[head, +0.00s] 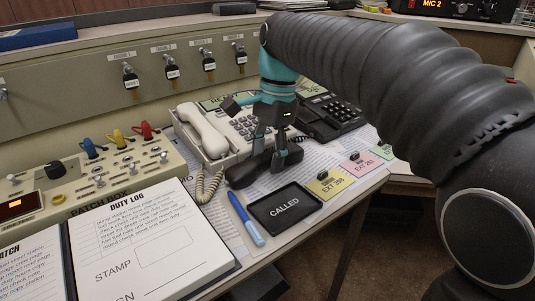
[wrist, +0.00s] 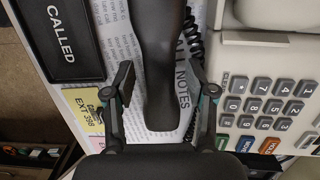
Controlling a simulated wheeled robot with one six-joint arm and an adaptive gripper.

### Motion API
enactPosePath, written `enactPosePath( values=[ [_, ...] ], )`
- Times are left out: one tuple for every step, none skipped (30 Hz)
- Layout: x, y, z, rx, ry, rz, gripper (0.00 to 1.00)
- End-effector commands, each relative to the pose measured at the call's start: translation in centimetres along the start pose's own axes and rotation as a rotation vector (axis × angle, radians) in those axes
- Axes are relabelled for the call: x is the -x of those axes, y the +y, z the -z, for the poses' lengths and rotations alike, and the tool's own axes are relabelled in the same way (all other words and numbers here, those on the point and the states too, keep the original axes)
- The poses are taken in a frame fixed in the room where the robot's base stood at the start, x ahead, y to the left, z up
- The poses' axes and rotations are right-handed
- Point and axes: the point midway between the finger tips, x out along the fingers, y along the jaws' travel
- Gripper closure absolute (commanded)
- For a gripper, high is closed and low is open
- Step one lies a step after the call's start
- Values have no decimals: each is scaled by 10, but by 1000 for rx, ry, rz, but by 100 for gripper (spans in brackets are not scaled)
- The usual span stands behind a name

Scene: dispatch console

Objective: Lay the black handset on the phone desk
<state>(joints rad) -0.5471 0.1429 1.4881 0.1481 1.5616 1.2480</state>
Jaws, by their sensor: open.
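The black handset (head: 243,174) lies on printed paper on the desk (head: 309,228), in front of the white phone. In the wrist view the handset (wrist: 163,85) runs from the top edge to its rounded end between my fingers. My gripper (head: 279,158) is open over it, pointing down, with one finger on each side; in the wrist view my gripper (wrist: 166,90) shows a gap on both sides of the handset. The black phone (head: 330,116) stands behind and to the right of my gripper. Part of the handset is hidden behind my fingers in the head view.
The white phone (head: 243,124) with its handset stands close behind my gripper. A black CALLED tray (head: 285,208), a blue marker (head: 246,218), and yellow (head: 328,183) and pink (head: 361,163) cards lie near the front edge. A black coiled cord (wrist: 194,45) runs beside the handset.

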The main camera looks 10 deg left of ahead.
Motion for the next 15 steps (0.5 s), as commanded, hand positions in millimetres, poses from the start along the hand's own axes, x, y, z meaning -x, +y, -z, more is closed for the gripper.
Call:
enactPosePath(
  values=[
    [4, 0, 0, 0, 1, 2, 44],
    [7, 0, 0, 0, 1, 2, 44],
    [12, 0, 0, 0, 0, 1, 44],
    [17, -1, 0, 0, 1, 2, 44],
    [22, -1, 0, 0, 1, 3, 44],
    [29, 0, 0, -1, 1, 2, 44],
    [35, -1, 0, -1, 1, 3, 44],
    [42, -1, 0, -1, 1, 3, 44],
    [50, -1, 0, -1, 1, 3, 44],
    [56, -1, 0, -1, 1, 3, 44],
    [63, -1, 0, -1, 1, 3, 44],
    [71, -1, 0, -1, 1, 3, 44],
    [77, -1, 0, -1, 1, 3, 44],
    [82, -1, 0, -1, 1, 3, 44],
    [89, -1, 0, -1, 1, 2, 44]
  ],
)
